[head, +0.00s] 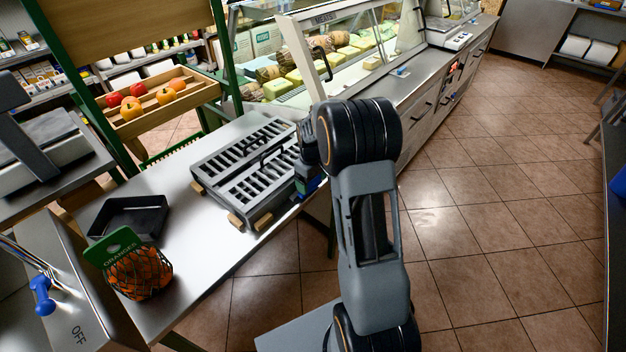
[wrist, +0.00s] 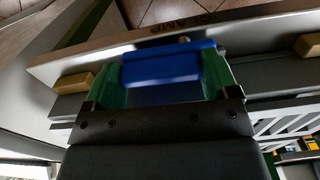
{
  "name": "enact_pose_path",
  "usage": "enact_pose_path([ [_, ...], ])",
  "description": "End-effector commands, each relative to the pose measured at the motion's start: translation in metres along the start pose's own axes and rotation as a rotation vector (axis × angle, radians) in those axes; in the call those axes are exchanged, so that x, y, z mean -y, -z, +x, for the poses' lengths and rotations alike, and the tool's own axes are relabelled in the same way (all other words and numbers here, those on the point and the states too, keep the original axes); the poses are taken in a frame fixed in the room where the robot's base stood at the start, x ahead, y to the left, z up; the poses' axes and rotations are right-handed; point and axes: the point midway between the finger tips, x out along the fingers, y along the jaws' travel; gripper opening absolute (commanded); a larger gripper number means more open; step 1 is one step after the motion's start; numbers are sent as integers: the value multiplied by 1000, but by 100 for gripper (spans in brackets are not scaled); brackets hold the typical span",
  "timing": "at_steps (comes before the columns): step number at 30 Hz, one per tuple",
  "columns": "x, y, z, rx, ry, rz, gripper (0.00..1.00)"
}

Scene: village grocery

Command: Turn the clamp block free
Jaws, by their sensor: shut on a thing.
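The clamp block is a blue block (wrist: 162,68) in the middle of the wrist view. It sits against a pale strip (wrist: 110,47) lettered "CLAMP". My gripper (wrist: 164,76) has its two green fingers on either side of the block and is shut on it. In the head view my gripper (head: 309,186) is at the right edge of the table, beside the grey slotted rack (head: 214,170). My arm and wrist hide most of the block there, so I cannot tell its turn angle.
Yellowish blocks (wrist: 75,83) stand by the strip. A black tray (head: 129,215) and netted oranges (head: 140,273) with a green tag lie on the metal table (head: 205,262). A glass food counter (head: 340,62) stands behind. The tiled floor (head: 490,210) at right is clear.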

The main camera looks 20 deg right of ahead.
Motion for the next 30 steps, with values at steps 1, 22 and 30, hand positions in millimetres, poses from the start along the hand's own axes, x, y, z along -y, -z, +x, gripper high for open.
enact_pose_path([
  [1,-1,2,-2,-7,-4,-13,57],
  [22,-1,4,-3,-9,-6,-62,84],
  [30,0,3,-1,-4,-3,-60,92],
])
